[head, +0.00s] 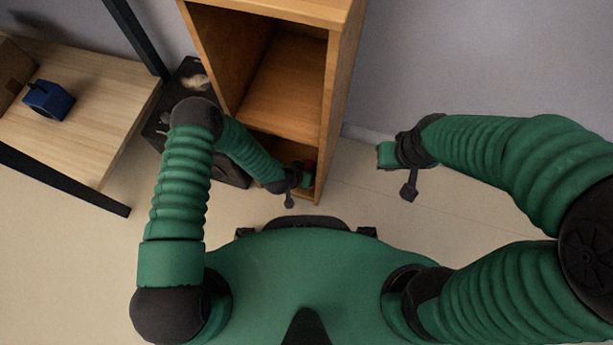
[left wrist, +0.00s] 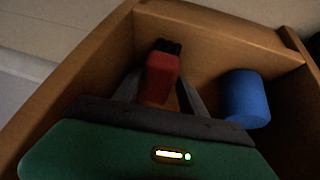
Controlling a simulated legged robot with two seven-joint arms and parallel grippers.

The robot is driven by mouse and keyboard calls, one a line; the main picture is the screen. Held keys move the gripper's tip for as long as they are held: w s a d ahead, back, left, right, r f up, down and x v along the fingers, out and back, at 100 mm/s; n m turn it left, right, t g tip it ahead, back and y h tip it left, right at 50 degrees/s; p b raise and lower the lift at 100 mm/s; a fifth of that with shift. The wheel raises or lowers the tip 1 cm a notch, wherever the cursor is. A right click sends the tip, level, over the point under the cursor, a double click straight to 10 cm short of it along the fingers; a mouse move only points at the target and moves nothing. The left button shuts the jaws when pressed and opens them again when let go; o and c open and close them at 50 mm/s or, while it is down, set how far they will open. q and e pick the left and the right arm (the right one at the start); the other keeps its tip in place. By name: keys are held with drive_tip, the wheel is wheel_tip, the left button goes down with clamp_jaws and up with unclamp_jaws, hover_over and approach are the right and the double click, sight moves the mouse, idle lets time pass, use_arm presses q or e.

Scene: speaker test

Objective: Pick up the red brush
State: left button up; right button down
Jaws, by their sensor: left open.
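The red brush (left wrist: 160,77) has a red body and a black tip. In the left wrist view it is inside a wooden shelf compartment (left wrist: 215,28), between the two fingers of my left gripper (left wrist: 158,92). The fingers are open, one on each side of it, and a gap to the brush is hard to judge. Its lower end is hidden behind the gripper body. In the head view my left gripper (head: 303,178) is at the lowest compartment of the wooden shelf (head: 327,100). My right gripper (head: 388,155) hangs over the floor to the right, with its fingers not clearly seen.
A blue cylinder (left wrist: 245,98) stands in the same compartment, right of the brush. The compartment walls are close around my left gripper. A table (head: 95,105) with a blue object (head: 48,101) is at left. A dark box (head: 232,174) is beside the shelf. Floor at right is clear.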

use_arm(q)
drive_tip(key=shift+w, duration=0.1)
clamp_jaws()
idle(0.3)
drive_tip(key=shift+r+p, duration=0.5)
drive_tip(key=shift+p, duration=0.15)
drive_tip(key=r+p, duration=0.3)
drive_tip(key=shift+s+r, duration=0.1)
drive_tip(key=shift+s, duration=0.15)
drive_tip(key=s+a+p, duration=0.6)
drive_tip(key=s+a, duration=0.2)
drive_tip(key=s, duration=0.5)
drive_tip(key=shift+s+r, duration=0.2)
drive_tip(key=shift+r, duration=0.2)
drive_tip(key=shift+c, duration=2.3)
unclamp_jaws()
drive_tip(key=c, duration=0.6)
